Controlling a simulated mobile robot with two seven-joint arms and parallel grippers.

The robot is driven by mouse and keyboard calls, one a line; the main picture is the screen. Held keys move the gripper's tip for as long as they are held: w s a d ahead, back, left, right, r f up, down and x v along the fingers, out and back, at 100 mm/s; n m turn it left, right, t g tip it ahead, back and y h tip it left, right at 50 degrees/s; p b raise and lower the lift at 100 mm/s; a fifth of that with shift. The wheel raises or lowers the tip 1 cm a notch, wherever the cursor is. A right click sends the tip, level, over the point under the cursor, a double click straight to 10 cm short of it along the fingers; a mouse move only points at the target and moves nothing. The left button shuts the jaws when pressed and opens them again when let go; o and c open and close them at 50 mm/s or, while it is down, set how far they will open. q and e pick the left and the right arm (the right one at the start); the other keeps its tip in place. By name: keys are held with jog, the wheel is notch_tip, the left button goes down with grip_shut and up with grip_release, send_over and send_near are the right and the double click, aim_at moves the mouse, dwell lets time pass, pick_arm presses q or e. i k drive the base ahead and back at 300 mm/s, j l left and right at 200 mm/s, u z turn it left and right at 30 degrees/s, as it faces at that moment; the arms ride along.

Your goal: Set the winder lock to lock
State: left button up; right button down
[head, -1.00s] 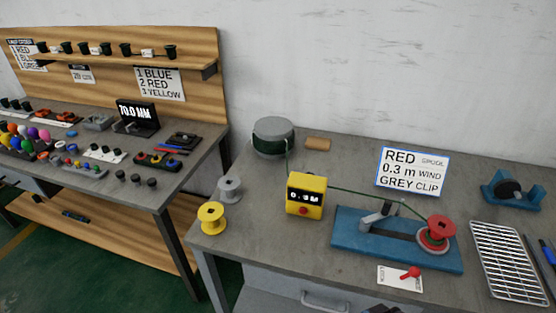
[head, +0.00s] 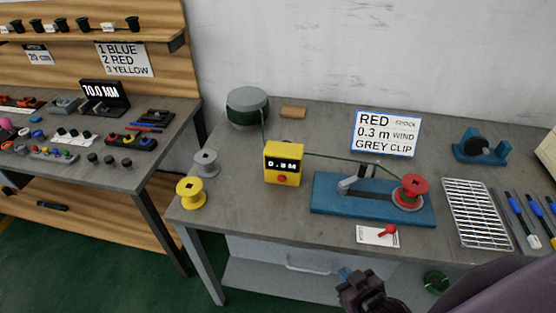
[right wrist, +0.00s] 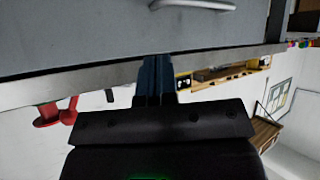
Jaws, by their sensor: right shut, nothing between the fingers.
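The winder lock is a small red lever (head: 388,230) on a white label plate (head: 372,237) at the table's front edge. Its label is too small to read fully. Behind it, the blue winder (head: 335,200) carries a red spool (head: 412,188) with green cable running to it. My right gripper (head: 346,273) is at the bottom of the head view, in front of and below the table edge, apart from the lever. Its blue fingers (right wrist: 155,76) are together and empty in the right wrist view. A red part (right wrist: 48,114) there is not clearly identifiable. My left gripper is not in view.
A yellow length counter (head: 283,164) and a cable drum (head: 247,108) stand left of the winder. A wire rack (head: 477,213) and several pens lie right. A card (head: 386,134) reads red spool, 0.3 m, grey clip. A drawer handle (head: 308,266) is under the tabletop.

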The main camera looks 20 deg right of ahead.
aim_at(391, 228)
jog(key=z, duration=1.65)
jog(key=l+u, duration=0.2)
jog(key=l, duration=0.6)
jog(key=l+u, duration=0.15)
jog(key=l, duration=0.6)
jog(key=l+u, duration=0.2)
jog(key=l, duration=0.6)
jog(key=k+l+u, duration=0.2)
jog(key=l, duration=0.55)
jog(key=i+l, duration=0.05)
jog(key=i, duration=0.05)
